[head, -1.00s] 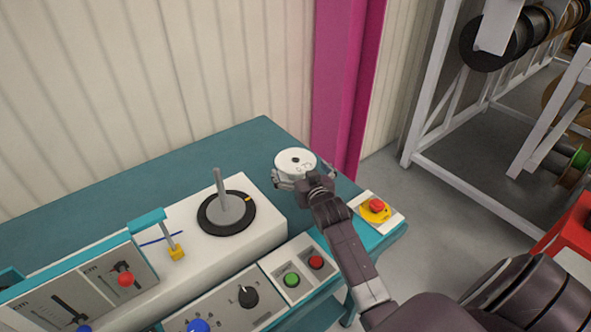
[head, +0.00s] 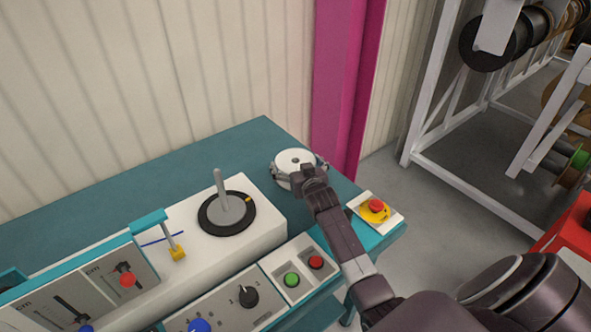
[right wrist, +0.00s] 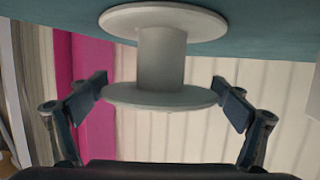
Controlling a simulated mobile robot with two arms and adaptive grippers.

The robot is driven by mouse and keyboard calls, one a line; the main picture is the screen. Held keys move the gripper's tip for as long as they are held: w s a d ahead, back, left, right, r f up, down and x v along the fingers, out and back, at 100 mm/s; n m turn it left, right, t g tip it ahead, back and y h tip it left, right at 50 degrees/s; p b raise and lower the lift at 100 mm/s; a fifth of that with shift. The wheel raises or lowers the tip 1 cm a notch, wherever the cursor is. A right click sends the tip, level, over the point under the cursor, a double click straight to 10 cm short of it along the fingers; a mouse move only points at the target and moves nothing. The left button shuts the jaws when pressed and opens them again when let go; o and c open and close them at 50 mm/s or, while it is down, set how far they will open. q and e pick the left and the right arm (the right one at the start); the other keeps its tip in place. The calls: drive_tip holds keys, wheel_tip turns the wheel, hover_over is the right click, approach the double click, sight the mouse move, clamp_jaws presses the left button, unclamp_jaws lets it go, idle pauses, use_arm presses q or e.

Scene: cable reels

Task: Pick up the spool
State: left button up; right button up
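The spool (head: 296,161) is pale, with two round flanges and a thick core. It stands upright on the teal table's far right part. In the right wrist view the spool (right wrist: 162,60) is centred, with its far flange against the teal top. My right gripper (head: 298,171) is over the spool from the near side. Its fingers (right wrist: 160,98) are spread wide, one on each side of the nearer flange and very close to its rim. I cannot tell whether they touch it. My left gripper is not in view.
A white machine block with a dark disc and grey peg (head: 226,212) stands left of the spool. An emergency-stop button (head: 375,209) sits near the table's right corner. A control panel (head: 240,300) runs along the front. The teal table (head: 200,165) is clear behind.

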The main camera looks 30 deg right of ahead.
drive_tip(key=c, duration=1)
wheel_tip(320, 180, up, 20)
drive_tip(key=shift+r+b, duration=0.1)
drive_tip(key=shift+b, duration=0.2)
